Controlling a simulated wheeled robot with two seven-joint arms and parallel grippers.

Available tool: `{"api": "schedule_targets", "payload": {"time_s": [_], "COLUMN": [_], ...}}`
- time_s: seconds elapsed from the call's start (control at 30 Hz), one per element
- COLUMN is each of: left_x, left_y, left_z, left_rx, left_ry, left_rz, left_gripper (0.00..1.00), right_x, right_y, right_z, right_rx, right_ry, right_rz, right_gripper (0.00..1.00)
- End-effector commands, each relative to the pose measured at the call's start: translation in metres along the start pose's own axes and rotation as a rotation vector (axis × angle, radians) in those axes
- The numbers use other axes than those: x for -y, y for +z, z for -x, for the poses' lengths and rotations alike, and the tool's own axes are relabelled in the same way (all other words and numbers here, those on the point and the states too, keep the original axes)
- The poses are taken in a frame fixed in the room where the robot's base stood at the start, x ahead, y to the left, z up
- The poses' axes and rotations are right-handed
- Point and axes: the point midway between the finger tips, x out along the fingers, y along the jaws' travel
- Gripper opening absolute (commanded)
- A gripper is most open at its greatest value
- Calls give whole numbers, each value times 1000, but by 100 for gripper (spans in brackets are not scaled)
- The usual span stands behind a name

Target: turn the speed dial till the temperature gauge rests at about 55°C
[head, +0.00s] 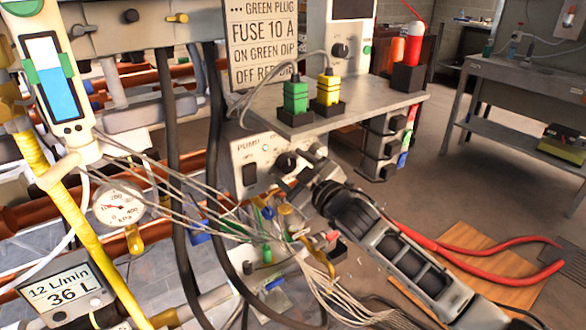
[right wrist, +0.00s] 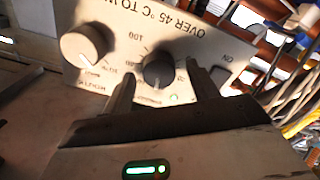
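The pump box (head: 262,158), a pale panel marked PUMP, stands under the grey shelf and has a dark dial (head: 286,161). In the right wrist view its panel (right wrist: 195,45) appears upside down, with a dark dial (right wrist: 158,70) by a printed scale. My right gripper (head: 300,172) is at the panel. In the right wrist view its fingers (right wrist: 160,80) stand open on either side of the dark dial, with small gaps visible; contact cannot be confirmed. I cannot make out a temperature gauge; the round gauge (head: 118,204) reads kPa.
A beige knob (right wrist: 84,45) sits beside the dial. Loose grey wires (head: 215,205) and dark hoses hang left of my right gripper. Green (head: 295,96) and yellow (head: 328,89) plugs stand on the shelf above. Red hoses (head: 480,250) lie on the right.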

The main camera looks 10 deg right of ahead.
Motion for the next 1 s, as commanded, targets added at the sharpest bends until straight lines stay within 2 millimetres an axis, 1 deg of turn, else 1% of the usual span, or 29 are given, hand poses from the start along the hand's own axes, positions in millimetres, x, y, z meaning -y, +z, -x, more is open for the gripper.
{"api": "schedule_targets", "payload": {"time_s": [0.27, 0.37, 0.43, 0.57, 0.8, 0.9, 1.0], "left_x": [0, 0, -1, -1, -1, -1, 0], "left_y": [-1, -2, -3, -5, -5, -3, -2], "left_z": [0, 1, 1, 3, 3, 3, 3], "left_rx": [-1, -1, -1, -1, 6, 10, 13], "left_ry": [2, 2, 2, 2, 1, 1, 0], "left_rz": [-2, -2, -2, -1, 1, 2, 2], "left_gripper": [0, 0, 0, 0, 0, 0, 0], "right_x": [0, 0, 0, 0, 1, 1, 1], "right_y": [0, 0, 1, 1, 1, 1, 1], "right_z": [1, 6, 15, 42, 102, 123, 140], "right_rx": [1, 1, 3, 4, 4, 5, 3], "right_ry": [0, 0, 0, -1, -2, -3, -2], "right_rz": [-1, -1, -1, -1, 0, -1, -1], "right_gripper": [59, 59, 59, 59, 59, 59, 59]}}
